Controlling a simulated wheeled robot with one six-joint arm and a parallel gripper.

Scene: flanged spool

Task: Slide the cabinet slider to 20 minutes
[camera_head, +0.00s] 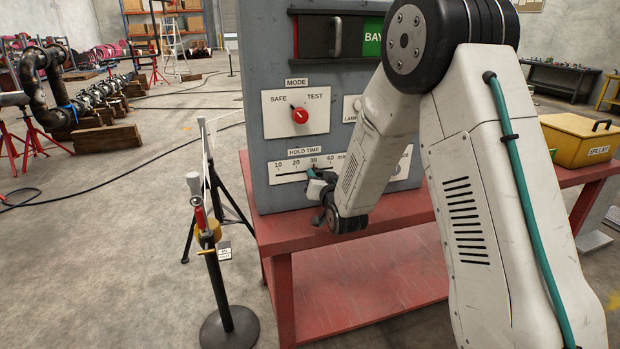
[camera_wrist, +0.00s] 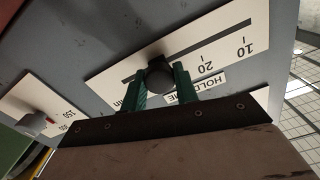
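The hold time slider is a dark round knob (camera_wrist: 159,76) on a slot in a white scale plate (camera_head: 290,174) low on the grey cabinet (camera_head: 256,100). The scale reads 10, 20, 30, 60 min from left to right in the head view. The knob stands about at 30. In the wrist view the scale is turned over; 10 and 20 show right of the knob, and the 30 label is hidden. My gripper (camera_wrist: 160,84) has its green fingers close on both sides of the knob, seemingly touching it. The gripper also shows in the head view (camera_head: 314,174), partly hiding the plate.
A red mode knob (camera_head: 300,115) sits above the scale, between SAFE and TEST. Another dial (camera_wrist: 34,123) is on the right-hand plate. The cabinet stands on a red table (camera_head: 370,262). A black post (camera_head: 222,285) stands left of it. A yellow spill kit box (camera_head: 575,140) is at right.

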